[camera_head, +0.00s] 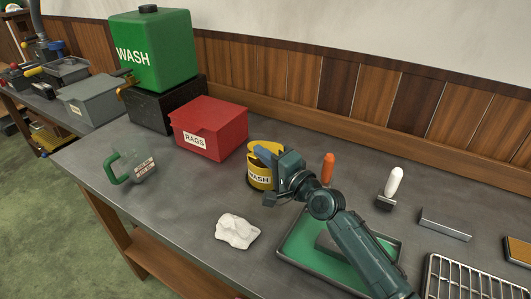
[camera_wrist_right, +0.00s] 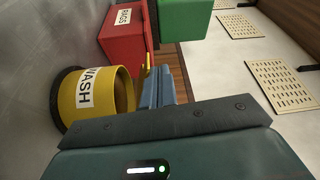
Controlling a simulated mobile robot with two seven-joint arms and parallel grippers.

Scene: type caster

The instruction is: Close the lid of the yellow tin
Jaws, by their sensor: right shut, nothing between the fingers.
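The yellow tin (camera_head: 259,181), labelled WASH, stands upright on the grey bench, right of the red box. It also shows in the right wrist view (camera_wrist_right: 112,104), where its mouth is uncovered and its dark yellow inside shows. A thin yellow piece, seemingly the raised lid seen edge-on (camera_wrist_right: 146,68), stands beside the mouth near my fingertips. My right gripper (camera_head: 264,155) is shut and empty at the top of the tin, partly covering its mouth. In the wrist view its blue-grey fingers (camera_wrist_right: 154,88) are beside the lid; I cannot tell whether they touch it. My left gripper is out of view.
The red RAGS box (camera_head: 222,137) is just left of the tin. The green WASH tank (camera_head: 160,50) stands behind it on a black block. A white cloth (camera_head: 237,232) lies in front. A green tray (camera_head: 296,247) lies under my right arm. An orange-handled tool (camera_head: 328,168) is to the right.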

